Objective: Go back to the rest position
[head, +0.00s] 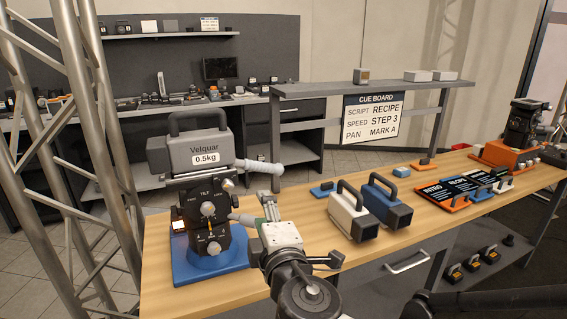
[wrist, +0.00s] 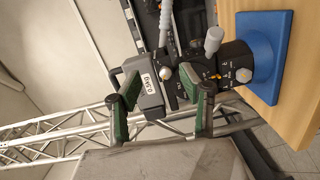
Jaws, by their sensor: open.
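My gripper (head: 268,204) is over the left part of the wooden bench in the head view, to the right of the tilt head. In the wrist view my gripper (wrist: 171,82) shows two spread fingers with green pads. The gap between them is empty. In the wrist view the camera body (wrist: 152,92) appears beyond the fingers, and I cannot tell the distance.
A white camera (head: 347,213) and a blue camera (head: 384,203) stand on the bench. Dark cards (head: 448,192), an orange-based device (head: 505,155) and a cue board (head: 372,117) are farther right. A metal truss (head: 88,130) rises at left. Bare bench lies between my gripper and the white camera.

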